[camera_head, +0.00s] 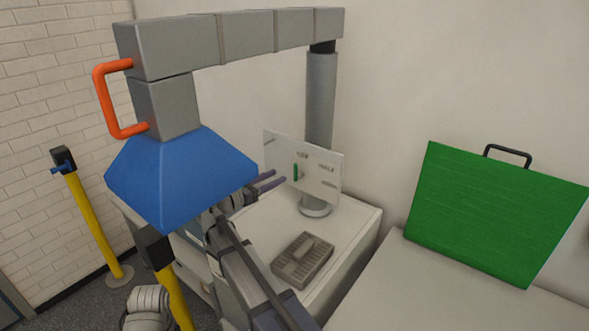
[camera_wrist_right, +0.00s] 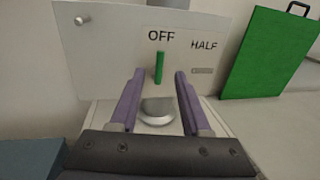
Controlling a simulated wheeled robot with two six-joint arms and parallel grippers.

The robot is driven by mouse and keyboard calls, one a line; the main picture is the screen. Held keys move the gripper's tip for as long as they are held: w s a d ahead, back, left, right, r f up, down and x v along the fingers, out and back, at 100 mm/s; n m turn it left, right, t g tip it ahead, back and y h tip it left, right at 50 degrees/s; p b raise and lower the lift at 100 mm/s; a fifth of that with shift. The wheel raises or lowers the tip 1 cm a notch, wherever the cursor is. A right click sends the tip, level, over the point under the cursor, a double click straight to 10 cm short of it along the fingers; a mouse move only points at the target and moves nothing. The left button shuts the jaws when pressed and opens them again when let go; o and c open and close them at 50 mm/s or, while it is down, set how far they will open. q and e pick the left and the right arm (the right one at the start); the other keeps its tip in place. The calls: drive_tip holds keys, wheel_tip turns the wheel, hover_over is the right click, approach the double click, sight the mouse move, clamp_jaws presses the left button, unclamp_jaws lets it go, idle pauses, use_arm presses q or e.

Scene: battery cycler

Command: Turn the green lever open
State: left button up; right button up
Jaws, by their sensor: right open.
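The green lever (camera_head: 296,172) stands upright on a white panel (camera_head: 325,172) in the head view. In the right wrist view the lever (camera_wrist_right: 159,67) points up toward the word OFF, with HALF printed to its right on the panel (camera_wrist_right: 105,50). My right gripper (camera_head: 279,180) is open in front of the panel. In the wrist view its purple fingers (camera_wrist_right: 160,73) stand apart on either side of the lever's line, and nothing is between them. I cannot tell the exact gap to the lever. My left gripper is not in view.
A blue hood (camera_head: 180,175) on a grey overhead arm hangs at the left, hiding part of my arm. A grey ridged block (camera_head: 303,260) lies on the white cabinet below the panel. A green case (camera_head: 490,212) stands at the right. Yellow posts (camera_head: 92,222) stand at the left.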

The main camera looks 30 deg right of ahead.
drive_tip(key=w+d, duration=0.1)
drive_tip(key=d, duration=0.6)
drive_tip(key=shift+w+d, duration=0.2)
drive_tip(key=shift+w, duration=0.05)
clamp_jaws()
idle(0.4)
